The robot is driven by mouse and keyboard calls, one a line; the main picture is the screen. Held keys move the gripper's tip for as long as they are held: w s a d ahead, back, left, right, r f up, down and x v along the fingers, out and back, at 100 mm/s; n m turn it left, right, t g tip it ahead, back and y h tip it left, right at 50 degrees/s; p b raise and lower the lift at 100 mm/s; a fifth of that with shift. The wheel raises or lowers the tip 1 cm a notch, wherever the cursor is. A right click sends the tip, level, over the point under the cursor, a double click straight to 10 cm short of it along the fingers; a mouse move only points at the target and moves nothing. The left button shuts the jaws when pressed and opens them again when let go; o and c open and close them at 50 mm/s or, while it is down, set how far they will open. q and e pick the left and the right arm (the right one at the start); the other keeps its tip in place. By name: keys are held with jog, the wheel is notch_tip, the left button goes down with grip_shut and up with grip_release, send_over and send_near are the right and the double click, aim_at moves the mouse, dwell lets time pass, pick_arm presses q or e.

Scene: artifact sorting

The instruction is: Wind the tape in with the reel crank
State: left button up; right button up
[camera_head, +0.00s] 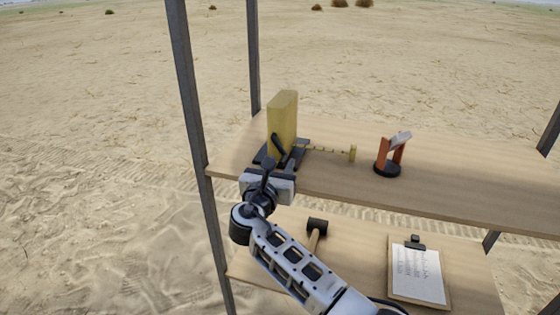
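A yellow tape reel (284,118) stands upright in a dark base on the upper shelf (440,195), left of the middle. A thin yellow tape (328,150) runs out from it to the right and ends at a small yellow end piece (352,153). A dark crank (279,144) shows on the near side of the reel. My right gripper (272,163) is right at the reel's near side by the crank. Its fingers overlap the dark crank and base, so whether they are closed on the crank is unclear. My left gripper is out of the picture.
An orange stand (390,153) with a grey tilted top and a round black base is right of the tape's end. On the lower shelf are a black-headed mallet (316,226) and a clipboard (417,273). Dark posts (189,95) frame the shelves. The upper shelf's right side is clear.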

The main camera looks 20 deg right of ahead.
jog(key=shift+w+d, duration=0.4)
jog(key=shift+w, duration=0.2)
jog(key=shift+w+d, duration=0.1)
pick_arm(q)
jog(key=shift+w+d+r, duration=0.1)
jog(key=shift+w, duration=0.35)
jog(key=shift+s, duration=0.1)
pick_arm(e)
jog(key=shift+c, duration=0.3)
grip_shut()
pick_arm(q)
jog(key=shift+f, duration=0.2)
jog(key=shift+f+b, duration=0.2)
jog(key=shift+b, duration=0.1)
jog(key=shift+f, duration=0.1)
pick_arm(e)
jog(key=shift+m, duration=0.4)
